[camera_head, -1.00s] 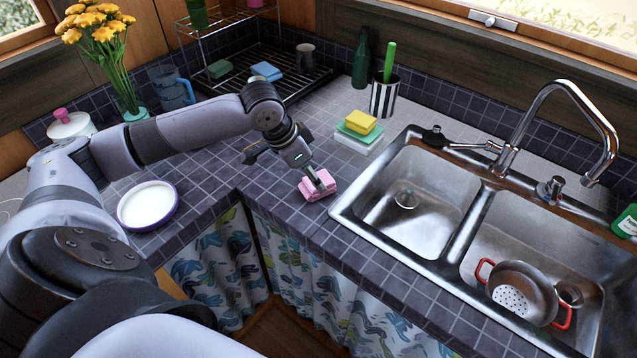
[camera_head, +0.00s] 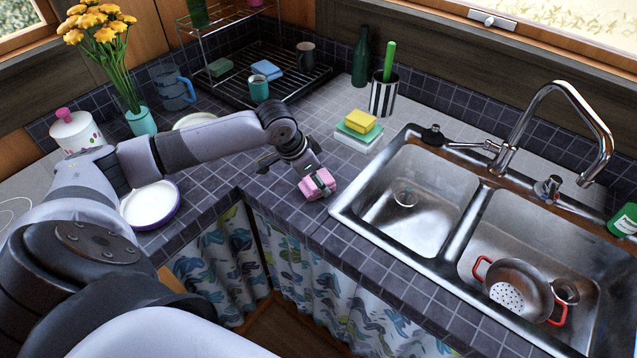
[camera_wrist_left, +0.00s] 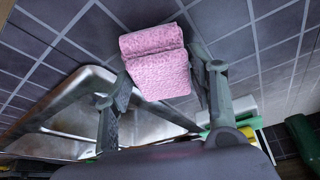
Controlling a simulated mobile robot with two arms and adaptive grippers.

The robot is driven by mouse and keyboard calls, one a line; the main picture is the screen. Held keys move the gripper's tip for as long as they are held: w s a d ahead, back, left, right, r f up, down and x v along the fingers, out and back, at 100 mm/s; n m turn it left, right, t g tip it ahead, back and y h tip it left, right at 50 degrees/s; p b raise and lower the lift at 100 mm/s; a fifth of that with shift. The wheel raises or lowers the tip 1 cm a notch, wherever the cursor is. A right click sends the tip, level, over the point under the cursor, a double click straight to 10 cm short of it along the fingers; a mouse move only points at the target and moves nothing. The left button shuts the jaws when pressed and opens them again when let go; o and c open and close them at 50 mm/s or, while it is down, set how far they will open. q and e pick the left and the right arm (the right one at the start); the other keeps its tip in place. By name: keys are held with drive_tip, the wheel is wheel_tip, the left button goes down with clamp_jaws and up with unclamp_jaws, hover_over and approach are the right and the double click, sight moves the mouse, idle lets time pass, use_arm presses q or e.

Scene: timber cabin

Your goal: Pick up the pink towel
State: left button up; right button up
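The folded pink towel (camera_head: 318,185) is at the counter's front edge, left of the sink, and sits tilted at my left gripper's tip. I cannot tell how far the towel is above the tiles. My right gripper is not in view.
The double sink (camera_head: 437,200) with a colander (camera_head: 520,290) lies to the right. Yellow and green sponges (camera_head: 360,123) and a striped holder (camera_head: 384,97) stand behind. A white dish (camera_head: 150,204) is at left, below my arm. A drying rack (camera_head: 290,75) is at the back.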

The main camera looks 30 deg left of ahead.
use_arm(q)
drive_tip(key=c, duration=0.8)
wheel_tip(320, 180, up, 20)
drive_tip(key=shift+r+b, duration=0.1)
drive_tip(key=shift+b, duration=0.65)
